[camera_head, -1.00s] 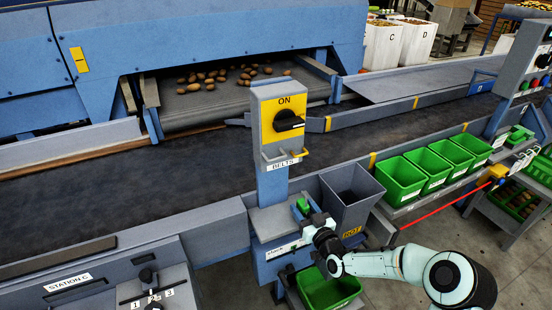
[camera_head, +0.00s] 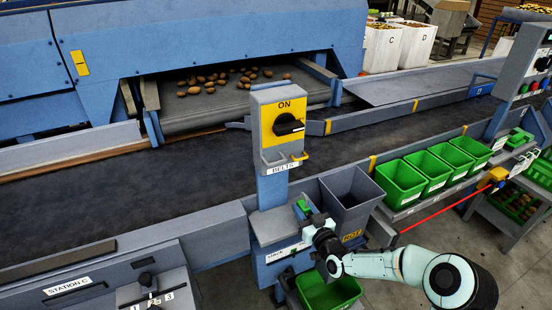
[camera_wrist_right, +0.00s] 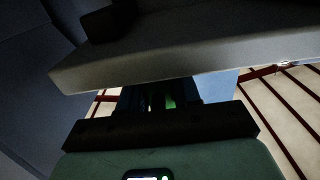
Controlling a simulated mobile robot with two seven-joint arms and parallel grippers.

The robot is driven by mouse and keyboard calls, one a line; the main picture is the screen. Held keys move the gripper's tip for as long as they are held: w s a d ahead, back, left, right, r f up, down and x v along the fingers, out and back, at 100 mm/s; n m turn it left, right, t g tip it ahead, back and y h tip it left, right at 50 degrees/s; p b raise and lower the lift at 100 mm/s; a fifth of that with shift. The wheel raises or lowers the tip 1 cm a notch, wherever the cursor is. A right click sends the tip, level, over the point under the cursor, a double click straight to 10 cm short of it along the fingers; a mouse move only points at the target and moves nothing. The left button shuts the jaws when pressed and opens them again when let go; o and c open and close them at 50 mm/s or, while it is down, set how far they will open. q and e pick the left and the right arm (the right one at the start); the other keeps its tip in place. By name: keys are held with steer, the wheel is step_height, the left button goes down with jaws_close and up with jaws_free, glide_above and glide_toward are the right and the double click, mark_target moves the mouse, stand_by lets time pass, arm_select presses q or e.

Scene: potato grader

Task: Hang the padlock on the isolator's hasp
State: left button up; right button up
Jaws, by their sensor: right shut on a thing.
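The isolator (camera_head: 284,125) is a grey box with a yellow face and a black knob at ON, on a blue post. Its yellow hasp (camera_head: 299,157) sticks out at the lower right, above the BELTS label, with nothing hanging on it. My right gripper (camera_head: 310,215) is low at the small grey shelf on the post, below the hasp. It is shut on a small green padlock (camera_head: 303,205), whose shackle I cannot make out. In the dark right wrist view, a bit of the green padlock (camera_wrist_right: 170,102) shows between the fingers. My left gripper is not in view.
The grey shelf (camera_head: 268,226) is close by the gripper. A grey bin (camera_head: 350,205) stands right of the post, and a green crate (camera_head: 330,292) is below. Several green bins (camera_head: 400,184) line the belt's edge. The dark belt (camera_head: 120,190) runs behind.

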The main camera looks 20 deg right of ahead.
mark_target(309, 214)
steer(key=shift+r, duration=0.6)
steer(key=shift+s, duration=0.15)
steer(key=shift+s+d, duration=0.15)
steer(key=shift+s, duration=1.3)
steer(key=shift+s+d+b, duration=0.2)
steer(key=shift+s+b, duration=0.3)
steer(key=shift+s, duration=2.4)
